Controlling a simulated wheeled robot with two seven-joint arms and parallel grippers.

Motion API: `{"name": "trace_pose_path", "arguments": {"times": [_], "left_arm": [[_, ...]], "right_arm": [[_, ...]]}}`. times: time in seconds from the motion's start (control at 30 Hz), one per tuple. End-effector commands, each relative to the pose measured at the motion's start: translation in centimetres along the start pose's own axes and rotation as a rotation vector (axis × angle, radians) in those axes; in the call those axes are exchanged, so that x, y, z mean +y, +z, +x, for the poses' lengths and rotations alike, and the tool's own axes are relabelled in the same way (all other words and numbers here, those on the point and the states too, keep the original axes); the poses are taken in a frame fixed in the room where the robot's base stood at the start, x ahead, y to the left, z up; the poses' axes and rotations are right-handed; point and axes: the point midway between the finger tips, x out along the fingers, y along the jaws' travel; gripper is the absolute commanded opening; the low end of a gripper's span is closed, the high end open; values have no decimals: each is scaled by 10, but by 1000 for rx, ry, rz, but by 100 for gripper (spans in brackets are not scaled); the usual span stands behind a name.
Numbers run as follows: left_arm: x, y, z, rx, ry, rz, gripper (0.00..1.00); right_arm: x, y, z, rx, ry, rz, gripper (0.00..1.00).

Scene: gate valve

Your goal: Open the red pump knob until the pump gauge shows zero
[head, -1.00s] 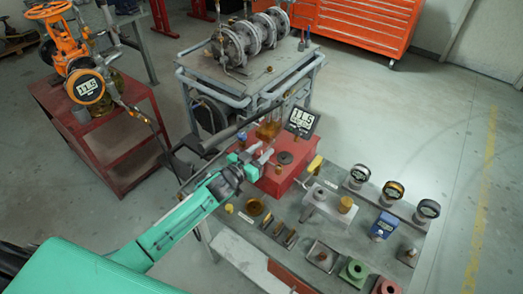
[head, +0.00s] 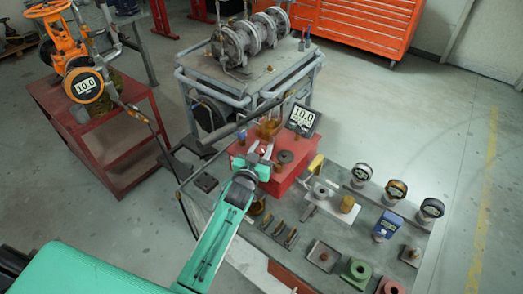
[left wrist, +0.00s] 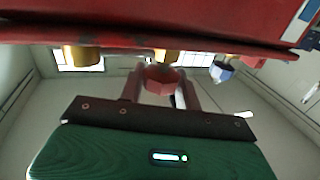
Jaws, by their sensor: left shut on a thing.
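The red pump knob (left wrist: 165,80) sits between the two fingers of my left gripper (left wrist: 162,84) in the left wrist view. My right gripper is not in view.
A round orange gauge (head: 84,86) on the valve at the left also appears to read 10.0. The grey bench (head: 300,235) holds several gauges, blocks and trays right of my arm. In the left wrist view, a blue fitting (left wrist: 222,72) is right of the knob.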

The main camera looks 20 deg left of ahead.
Motion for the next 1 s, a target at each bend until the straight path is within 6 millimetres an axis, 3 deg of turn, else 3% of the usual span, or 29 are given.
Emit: {"name": "trace_pose_path", "arguments": {"times": [0.4,0.43,0.53,0.87,1.0], "left_arm": [[-1,-3,1,7,-4,1,11],[-1,-4,1,7,-4,1,35],[-1,-3,1,6,-4,0,55],[0,-1,-1,3,-3,0,55],[0,1,-14,2,-3,1,55]], "right_arm": [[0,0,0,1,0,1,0],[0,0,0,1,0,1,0],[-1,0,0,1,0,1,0],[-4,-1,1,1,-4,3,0],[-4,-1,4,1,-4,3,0]]}}
